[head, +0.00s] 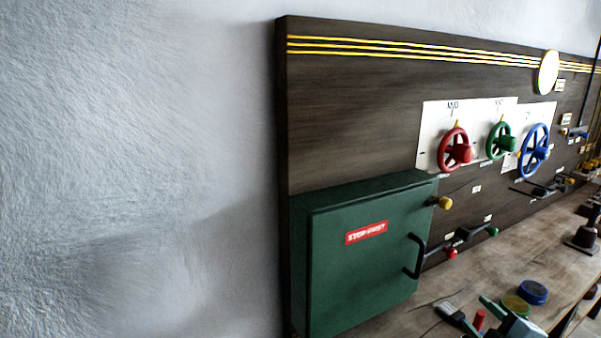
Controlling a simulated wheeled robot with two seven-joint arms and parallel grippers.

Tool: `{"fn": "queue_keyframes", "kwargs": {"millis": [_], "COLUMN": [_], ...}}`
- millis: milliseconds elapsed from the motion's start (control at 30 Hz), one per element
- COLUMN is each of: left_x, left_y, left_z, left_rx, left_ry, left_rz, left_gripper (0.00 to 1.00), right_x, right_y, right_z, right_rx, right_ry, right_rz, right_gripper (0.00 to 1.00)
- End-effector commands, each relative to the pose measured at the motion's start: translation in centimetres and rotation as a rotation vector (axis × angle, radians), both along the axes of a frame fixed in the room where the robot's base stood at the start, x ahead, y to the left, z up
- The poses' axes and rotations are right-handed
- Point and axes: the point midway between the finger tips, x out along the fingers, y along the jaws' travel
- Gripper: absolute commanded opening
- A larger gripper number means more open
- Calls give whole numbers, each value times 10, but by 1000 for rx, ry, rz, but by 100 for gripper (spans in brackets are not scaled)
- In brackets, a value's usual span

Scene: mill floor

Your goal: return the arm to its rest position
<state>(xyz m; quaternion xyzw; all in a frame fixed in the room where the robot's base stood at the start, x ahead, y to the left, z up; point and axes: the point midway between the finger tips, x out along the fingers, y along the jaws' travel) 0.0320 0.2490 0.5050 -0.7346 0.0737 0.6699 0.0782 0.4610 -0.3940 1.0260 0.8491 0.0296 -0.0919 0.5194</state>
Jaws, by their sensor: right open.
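My right gripper (512,322) shows only in part at the bottom edge of the head view, low over the wooden bench (415,318). Its jaws are open, and I see nothing held between them. The picture edge cuts off the rest of the arm. My left gripper is not in view.
A dark panel carries red (453,150), green (501,140) and blue (533,150) handwheels. A closed green cabinet (365,275) with a black handle juts out at left. A red cylinder (479,320) and a blue round piece (533,291) are near the gripper.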

Motion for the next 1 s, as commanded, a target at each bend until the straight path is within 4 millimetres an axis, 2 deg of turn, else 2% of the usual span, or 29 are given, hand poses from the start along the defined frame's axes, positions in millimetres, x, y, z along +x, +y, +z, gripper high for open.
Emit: {"fn": "queue_keyframes", "kwargs": {"millis": [33,100,200,300,433,600,800,1000], "left_x": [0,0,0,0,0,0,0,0], "left_y": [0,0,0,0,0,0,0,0], "left_z": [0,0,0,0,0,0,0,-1], "left_rx": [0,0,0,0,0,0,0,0], "left_ry": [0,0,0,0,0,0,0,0], "left_rz": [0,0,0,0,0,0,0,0], "left_gripper": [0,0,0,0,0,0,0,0], "right_x": [-16,-39,-79,-118,-160,-205,-251,-238], "right_y": [13,30,57,84,114,146,179,177], "right_z": [-21,-46,-80,-102,-117,-124,-121,-171], "right_rx": [85,192,344,467,578,683,780,760], "right_ry": [67,168,332,485,646,815,995,1003], "right_rz": [-57,-139,-258,-356,-445,-527,-600,-604], "right_gripper": [46,46,46,46,46,46,46,46]}}
